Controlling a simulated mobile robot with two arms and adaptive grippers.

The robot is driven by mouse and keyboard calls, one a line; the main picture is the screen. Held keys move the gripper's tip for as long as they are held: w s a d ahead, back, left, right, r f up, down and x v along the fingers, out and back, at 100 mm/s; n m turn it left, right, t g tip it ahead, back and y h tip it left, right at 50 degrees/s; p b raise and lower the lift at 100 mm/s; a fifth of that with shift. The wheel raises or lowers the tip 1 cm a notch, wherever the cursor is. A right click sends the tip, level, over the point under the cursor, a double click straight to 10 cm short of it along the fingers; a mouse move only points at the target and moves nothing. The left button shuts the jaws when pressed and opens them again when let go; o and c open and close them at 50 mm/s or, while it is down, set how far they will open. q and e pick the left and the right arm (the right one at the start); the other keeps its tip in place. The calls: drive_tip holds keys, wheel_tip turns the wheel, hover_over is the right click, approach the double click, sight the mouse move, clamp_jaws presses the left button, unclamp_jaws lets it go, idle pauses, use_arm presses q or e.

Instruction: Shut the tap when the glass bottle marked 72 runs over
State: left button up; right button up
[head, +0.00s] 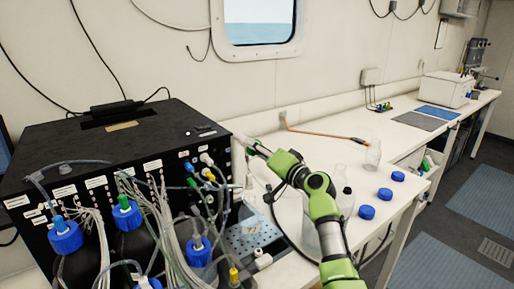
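My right arm comes in from the bottom right, and its gripper (246,145) is at the right edge of the black box's front. The fingers are small and partly blurred into the box and its fittings, so I cannot tell whether they are open or shut, or whether they touch anything. A clear glass vessel (250,196) stands by the perforated tray (253,241), below the gripper. More clear bottles stand on the bench, one (373,155) upright and another (345,202) behind my arm. No number 72 is readable, and I cannot single out the tap or see water running. My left gripper is out of view.
A black box (90,150) with many tubes and blue-capped bottles (66,237) fills the left. Blue caps (366,212) lie along the bench's front edge. A rod-like orange item (325,132) lies at the back. The bench (420,140) has clear room towards the right.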

drive_tip(key=m+p, duration=0.2)
drive_tip(key=m, duration=0.2)
drive_tip(key=shift+m+p, duration=0.7)
drive_tip(key=shift+m, duration=1.2)
drive_tip(key=o, duration=1.1)
drive_tip(key=shift+o, duration=0.2)
